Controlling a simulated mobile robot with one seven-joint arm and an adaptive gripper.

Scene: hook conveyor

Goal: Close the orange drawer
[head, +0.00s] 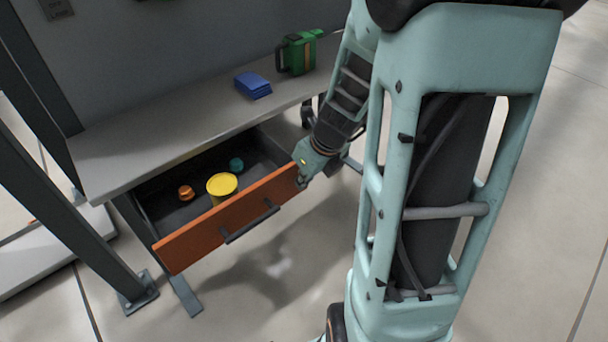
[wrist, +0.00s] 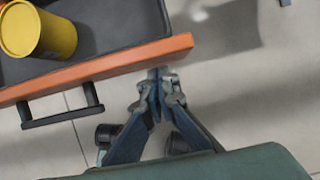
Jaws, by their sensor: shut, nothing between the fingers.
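The orange drawer (head: 210,238) is pulled out from under the grey workbench in the head view, with a dark handle (head: 250,222) on its front. A yellow can (head: 222,185), an orange item (head: 186,192) and a teal item (head: 236,164) are inside it. My gripper (head: 303,178) is at the right end of the drawer front. In the wrist view the orange front (wrist: 110,68) runs across the picture, and my gripper (wrist: 157,75) is shut and empty with its tips at the front's outer side, right of the handle. I cannot tell whether they touch.
A dark slanted post (head: 65,215) stands left of the drawer. The floor in front of the drawer is clear.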

